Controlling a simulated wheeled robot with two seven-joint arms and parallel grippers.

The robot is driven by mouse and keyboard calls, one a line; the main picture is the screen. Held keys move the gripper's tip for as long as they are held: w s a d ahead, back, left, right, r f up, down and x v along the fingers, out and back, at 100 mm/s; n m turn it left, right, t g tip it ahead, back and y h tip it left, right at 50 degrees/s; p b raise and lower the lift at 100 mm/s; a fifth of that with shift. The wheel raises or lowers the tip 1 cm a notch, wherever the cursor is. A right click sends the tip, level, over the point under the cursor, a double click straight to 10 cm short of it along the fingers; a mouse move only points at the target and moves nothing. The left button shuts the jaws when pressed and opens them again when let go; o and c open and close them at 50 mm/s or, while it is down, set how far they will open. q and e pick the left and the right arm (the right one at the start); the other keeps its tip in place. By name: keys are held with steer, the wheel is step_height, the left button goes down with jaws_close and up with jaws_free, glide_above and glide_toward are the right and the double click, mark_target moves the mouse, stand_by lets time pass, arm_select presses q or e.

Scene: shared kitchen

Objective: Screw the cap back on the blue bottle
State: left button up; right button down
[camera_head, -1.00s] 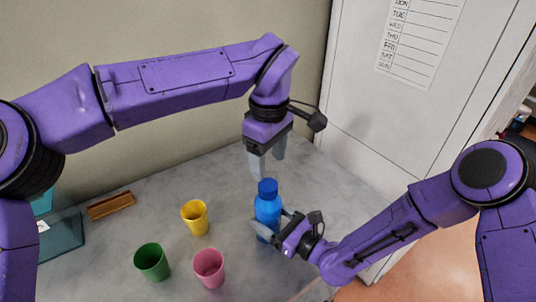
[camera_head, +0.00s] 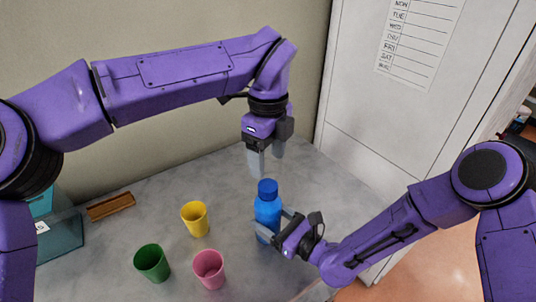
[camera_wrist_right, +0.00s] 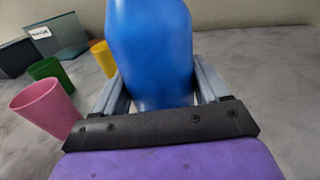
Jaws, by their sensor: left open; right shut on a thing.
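The blue bottle (camera_head: 267,212) stands upright on the counter, with a darker blue cap (camera_head: 267,188) seated on its top. My right gripper (camera_head: 275,229) is shut on the bottle's body from the right side. The right wrist view shows the bottle (camera_wrist_right: 151,50) between both fingers, its top out of frame. My left gripper (camera_head: 264,164) points down just above the cap, open and empty, with its fingers apart from the cap. From these frames I cannot tell how tightly the cap sits.
A yellow cup (camera_head: 195,219), a green cup (camera_head: 152,263) and a pink cup (camera_head: 209,269) stand left of the bottle. A white cabinet (camera_head: 385,120) rises behind on the right.

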mark_target(268, 185)
arm_select(q)
steer(key=n, duration=0.4)
steer(key=shift+n, duration=0.4)
steer(key=shift+f, duration=4)
